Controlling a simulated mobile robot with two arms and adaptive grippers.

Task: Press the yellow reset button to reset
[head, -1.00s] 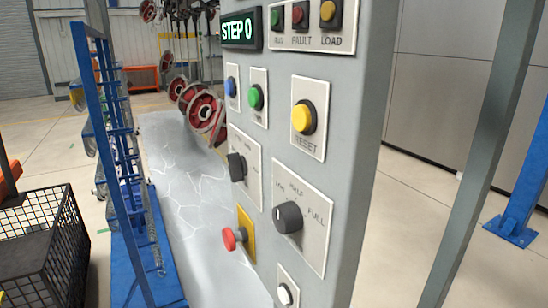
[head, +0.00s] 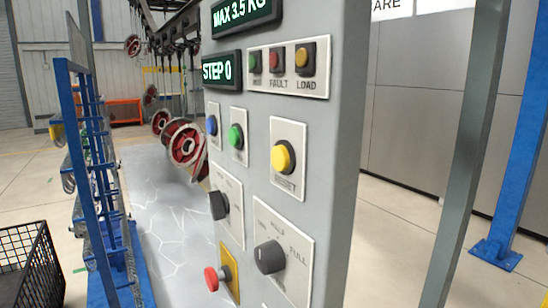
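The yellow reset button (head: 283,156) sits on a white plate labelled RESET, on the right part of the grey control panel (head: 345,130). The panel stands upright close in front of me. To the left of the yellow button are a green button (head: 236,137) and a blue button (head: 212,125). Below it is a black rotary knob (head: 270,257) on a plate with a FULL mark. Neither of my grippers shows in the head view, and nothing covers the yellow button.
A red mushroom button (head: 212,279) and a black selector (head: 219,205) stick out of the panel. A blue rack (head: 90,190) and black wire basket (head: 45,265) stand left. Red wheels (head: 187,146) hang behind the panel. A grey post (head: 462,150) stands right.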

